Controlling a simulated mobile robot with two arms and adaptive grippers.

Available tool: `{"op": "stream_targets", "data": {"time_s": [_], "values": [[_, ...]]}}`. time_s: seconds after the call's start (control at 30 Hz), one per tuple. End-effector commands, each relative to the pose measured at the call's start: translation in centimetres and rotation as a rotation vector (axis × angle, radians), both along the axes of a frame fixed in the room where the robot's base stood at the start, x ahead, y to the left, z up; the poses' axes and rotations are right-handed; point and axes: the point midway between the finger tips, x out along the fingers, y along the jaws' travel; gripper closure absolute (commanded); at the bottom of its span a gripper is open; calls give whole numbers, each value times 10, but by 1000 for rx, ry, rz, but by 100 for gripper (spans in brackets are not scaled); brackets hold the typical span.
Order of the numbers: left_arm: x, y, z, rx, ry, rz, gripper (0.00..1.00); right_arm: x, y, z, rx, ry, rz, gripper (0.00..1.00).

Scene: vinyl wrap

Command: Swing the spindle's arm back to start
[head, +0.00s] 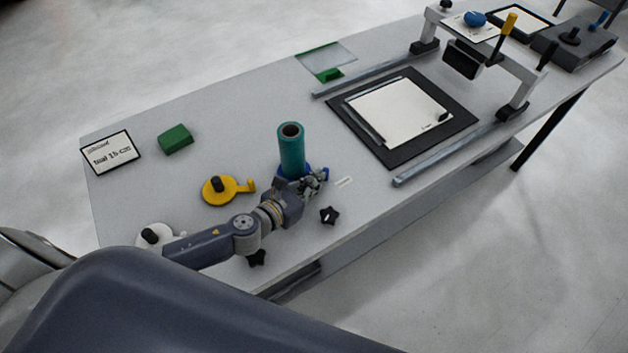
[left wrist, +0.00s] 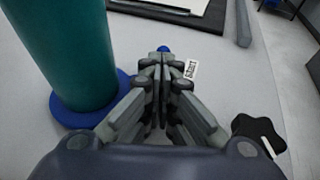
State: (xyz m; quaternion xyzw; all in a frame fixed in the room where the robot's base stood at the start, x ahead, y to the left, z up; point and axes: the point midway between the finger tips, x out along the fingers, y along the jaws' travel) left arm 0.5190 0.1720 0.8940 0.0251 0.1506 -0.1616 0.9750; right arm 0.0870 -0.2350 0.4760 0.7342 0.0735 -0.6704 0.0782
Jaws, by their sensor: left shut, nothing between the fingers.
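The spindle carries an upright teal roll (head: 291,152) on a round blue base; the roll (left wrist: 68,45) and the blue base (left wrist: 82,120) also show at left in the left wrist view. A small blue end, apparently the spindle's arm (head: 326,173), shows just past my left gripper (head: 316,183). In the left wrist view the blue tip (left wrist: 163,48) sits beyond the shut, empty fingers (left wrist: 162,78); most of the arm is hidden, and I cannot tell whether they touch. A small white printed label (left wrist: 190,69) lies right of the fingertips. My right gripper is not in view.
A black star knob (head: 330,215) lies right of my gripper. A yellow lever disc (head: 222,189), green block (head: 174,138) and sign (head: 111,153) stand left.

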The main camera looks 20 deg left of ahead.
Motion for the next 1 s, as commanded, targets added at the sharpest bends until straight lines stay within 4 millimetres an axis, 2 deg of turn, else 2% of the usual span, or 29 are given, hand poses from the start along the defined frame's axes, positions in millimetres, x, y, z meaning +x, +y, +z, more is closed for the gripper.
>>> {"op": "stream_targets", "data": {"time_s": [0.1,0.33,0.8,1.0], "values": [[5,-5,4,-6,0,70,100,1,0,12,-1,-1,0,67],[17,-6,4,-2,-1,175,100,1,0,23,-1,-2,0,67],[19,-6,1,-1,-1,171,100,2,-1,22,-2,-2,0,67],[22,1,1,0,0,171,100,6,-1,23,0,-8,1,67]]}}
